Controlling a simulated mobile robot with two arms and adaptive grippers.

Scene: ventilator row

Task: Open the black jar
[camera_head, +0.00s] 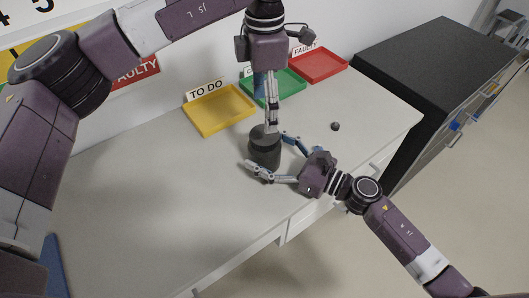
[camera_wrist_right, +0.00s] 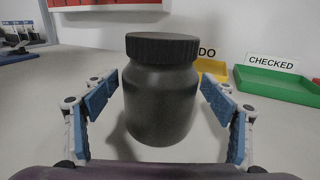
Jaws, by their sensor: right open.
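The black jar (camera_head: 264,152) stands upright on the white table. In the right wrist view the jar (camera_wrist_right: 160,100) has its ribbed lid (camera_wrist_right: 162,47) on. My right gripper (camera_head: 268,155) is open, its fingers on either side of the jar body; the right wrist view shows gaps between the fingers and the jar. My left gripper (camera_head: 271,118) points down from above, and its fingers overlap the lid in the head view. It does not show in the right wrist view, so contact with the lid cannot be told. Its fingers are seen edge-on, and their opening is unclear.
Behind the jar are a yellow TO DO tray (camera_head: 218,117), a green tray (camera_head: 290,83) labelled CHECKED and a red FAULTY tray (camera_head: 318,66). A small dark round object (camera_head: 335,126) lies right of the jar. The table left of the jar is clear. A black-topped cabinet (camera_head: 430,60) stands at right.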

